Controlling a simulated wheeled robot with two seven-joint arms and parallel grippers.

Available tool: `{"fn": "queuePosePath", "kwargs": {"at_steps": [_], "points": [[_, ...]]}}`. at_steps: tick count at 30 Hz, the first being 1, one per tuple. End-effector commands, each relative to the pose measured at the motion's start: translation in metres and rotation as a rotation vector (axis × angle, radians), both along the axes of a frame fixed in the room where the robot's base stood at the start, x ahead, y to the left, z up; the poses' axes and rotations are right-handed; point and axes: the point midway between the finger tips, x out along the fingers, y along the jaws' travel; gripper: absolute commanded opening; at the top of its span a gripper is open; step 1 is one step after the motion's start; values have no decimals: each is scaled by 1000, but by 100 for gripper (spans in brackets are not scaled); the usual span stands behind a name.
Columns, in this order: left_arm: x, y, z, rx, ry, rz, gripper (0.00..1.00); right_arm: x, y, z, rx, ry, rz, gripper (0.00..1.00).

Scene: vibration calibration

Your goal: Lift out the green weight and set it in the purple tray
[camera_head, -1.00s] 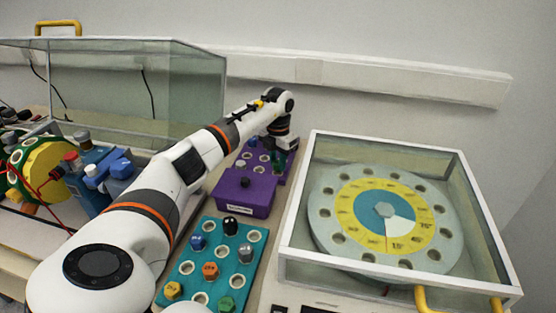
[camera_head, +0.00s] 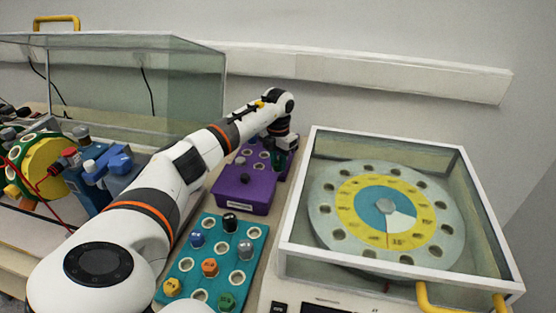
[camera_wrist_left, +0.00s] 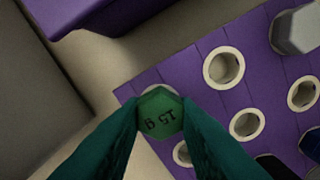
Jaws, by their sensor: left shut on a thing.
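My left gripper (camera_head: 278,160) reaches over the purple tray (camera_head: 250,140) behind the purple box. In the left wrist view its dark green fingers (camera_wrist_left: 162,120) are shut on a green hexagonal weight (camera_wrist_left: 161,112) marked 15 g. The weight is at a corner of the purple tray (camera_wrist_left: 190,70), with a pale ring partly showing behind it. I cannot tell whether it is above a hole or in it. My right gripper is not in view.
The purple tray also holds a grey weight (camera_wrist_left: 297,30) and dark ones at the wrist view's lower right. A purple box (camera_head: 243,195) with a black knob stands in front. A glass-walled case with a dial disc (camera_head: 445,215) stands at the right.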

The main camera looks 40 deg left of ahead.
Motion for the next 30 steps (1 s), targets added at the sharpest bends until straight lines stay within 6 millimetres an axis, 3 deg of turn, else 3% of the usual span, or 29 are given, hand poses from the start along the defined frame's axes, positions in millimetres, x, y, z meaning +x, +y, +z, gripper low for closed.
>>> {"fn": "queuePosePath", "kwargs": {"at_steps": [8, 9, 13, 23, 30], "points": [[0, 0, -5, 0, 0, 0, 6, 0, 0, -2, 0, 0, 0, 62], [0, 0, -4, 0, 0, 0, 32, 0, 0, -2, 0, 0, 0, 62], [0, 0, -4, 0, 0, 0, 52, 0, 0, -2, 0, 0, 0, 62], [0, 0, -1, 0, -1, 0, 52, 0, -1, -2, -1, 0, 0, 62], [1, 0, 37, 0, -5, -1, 52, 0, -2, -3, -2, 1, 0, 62]]}}
